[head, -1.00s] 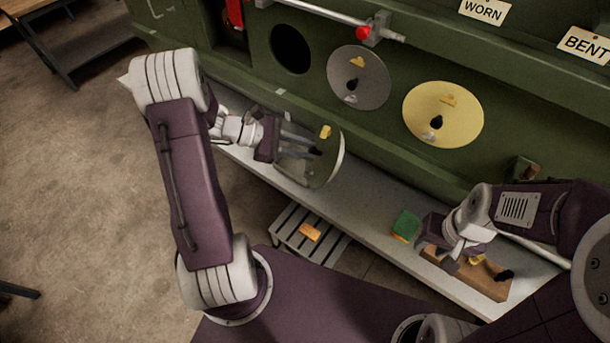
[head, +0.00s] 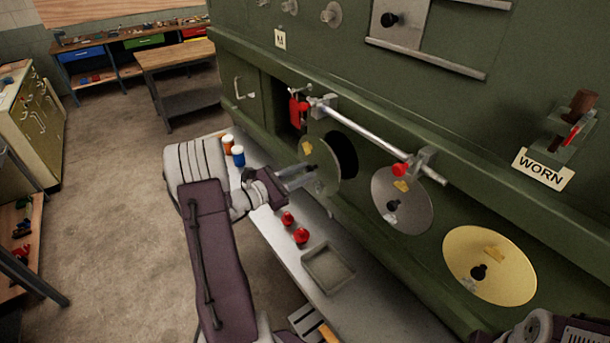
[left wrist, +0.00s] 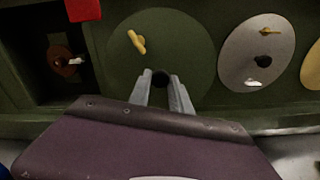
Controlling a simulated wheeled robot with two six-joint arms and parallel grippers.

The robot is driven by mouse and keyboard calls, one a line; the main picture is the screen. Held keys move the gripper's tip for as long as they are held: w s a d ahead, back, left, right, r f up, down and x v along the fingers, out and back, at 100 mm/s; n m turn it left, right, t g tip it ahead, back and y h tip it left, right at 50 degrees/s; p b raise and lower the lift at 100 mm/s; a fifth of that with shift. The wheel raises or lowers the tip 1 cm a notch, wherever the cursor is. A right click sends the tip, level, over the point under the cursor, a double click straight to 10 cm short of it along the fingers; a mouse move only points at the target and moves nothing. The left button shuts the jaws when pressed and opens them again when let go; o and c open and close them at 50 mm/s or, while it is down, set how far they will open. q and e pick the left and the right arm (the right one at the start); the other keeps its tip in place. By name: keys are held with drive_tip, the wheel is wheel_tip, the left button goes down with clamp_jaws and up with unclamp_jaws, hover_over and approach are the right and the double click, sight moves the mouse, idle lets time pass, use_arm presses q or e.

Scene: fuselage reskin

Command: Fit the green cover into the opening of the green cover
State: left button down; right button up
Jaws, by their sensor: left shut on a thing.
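The green cover (head: 320,178) is a round disc with a yellow tab and a black knob. My left gripper (head: 310,170) is shut on the knob and holds the cover upright in front of the green wall. The round dark opening (head: 343,155) shows just to the right of the cover, partly hidden by it. In the left wrist view the fingers (left wrist: 162,82) close on the black knob, and the green cover (left wrist: 185,45) hides the opening. I cannot tell whether the cover touches the wall.
A grey disc (head: 402,205) and a yellow disc (head: 490,265) sit on the wall to the right. A rail (head: 365,136) with red-ended clamps runs just above. The shelf below holds red knobs (head: 301,236), a grey tray (head: 328,268) and small bottles (head: 238,156).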

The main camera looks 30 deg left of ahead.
sight(317, 165)
use_arm(q)
drive_tip(key=x, duration=0.5)
idle(0.3)
drive_tip(key=c, duration=2)
unclamp_jaws()
clamp_jaws()
drive_tip(key=shift+b, duration=0.35)
drive_tip(key=shift+b, duration=0.3)
drive_tip(key=shift+b+x, duration=0.7)
drive_tip(key=shift+x, duration=0.9)
